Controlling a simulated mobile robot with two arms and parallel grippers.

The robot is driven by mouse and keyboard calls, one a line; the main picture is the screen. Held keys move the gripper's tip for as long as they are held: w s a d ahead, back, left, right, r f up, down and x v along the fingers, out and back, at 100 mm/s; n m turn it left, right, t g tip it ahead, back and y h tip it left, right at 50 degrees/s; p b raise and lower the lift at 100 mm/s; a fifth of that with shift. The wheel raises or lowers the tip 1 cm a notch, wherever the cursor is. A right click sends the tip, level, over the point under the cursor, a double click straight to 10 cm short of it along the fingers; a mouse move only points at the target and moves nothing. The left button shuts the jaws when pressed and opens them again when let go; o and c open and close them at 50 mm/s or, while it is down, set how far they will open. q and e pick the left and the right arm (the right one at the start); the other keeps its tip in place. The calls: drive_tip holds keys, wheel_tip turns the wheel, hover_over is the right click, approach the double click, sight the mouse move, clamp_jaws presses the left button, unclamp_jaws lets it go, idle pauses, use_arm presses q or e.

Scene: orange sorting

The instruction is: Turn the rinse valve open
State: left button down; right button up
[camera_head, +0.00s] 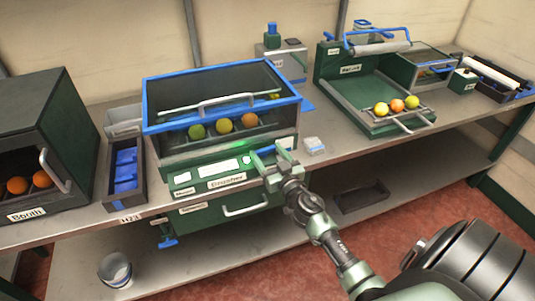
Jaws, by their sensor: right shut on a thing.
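A green machine with a blue-rimmed clear lid (220,85) stands on the bench. Several oranges and a green fruit show behind its front window. My right gripper (272,155) is at the right end of its labelled front panel (215,175). Its fingers are shut on a small blue part there, mostly hidden by the fingers. I cannot read a label on that part, so I cannot tell if it is the rinse valve. A blue T-shaped handle (168,243) hangs below the machine at the left. My left gripper is not in view.
A green open station (335,85) with fruit stands at the right. A bucket (115,270) is on the lower shelf.

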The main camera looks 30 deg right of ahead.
drive_tip(key=n+y, duration=0.2)
drive_tip(key=y, duration=0.1)
drive_tip(key=shift+d+y, duration=0.3)
drive_tip(key=shift+d, duration=0.05)
drive_tip(key=shift+d+n+y, duration=0.15)
drive_tip(key=shift+n+y, duration=0.65)
drive_tip(key=shift+y, duration=0.3)
drive_tip(key=shift+w+d+n+g+y+b, duration=0.1)
drive_tip(key=shift+d+n+g+y+b, duration=0.15)
drive_tip(key=shift+n+y, duration=0.55)
drive_tip(key=shift+n+g+y+b, duration=0.1)
drive_tip(key=shift+n+g+y, duration=0.35)
drive_tip(key=shift+y, duration=0.65)
drive_tip(key=o, duration=1.4)
drive_tip(key=shift+c, duration=0.2)
drive_tip(key=shift+r, duration=0.1)
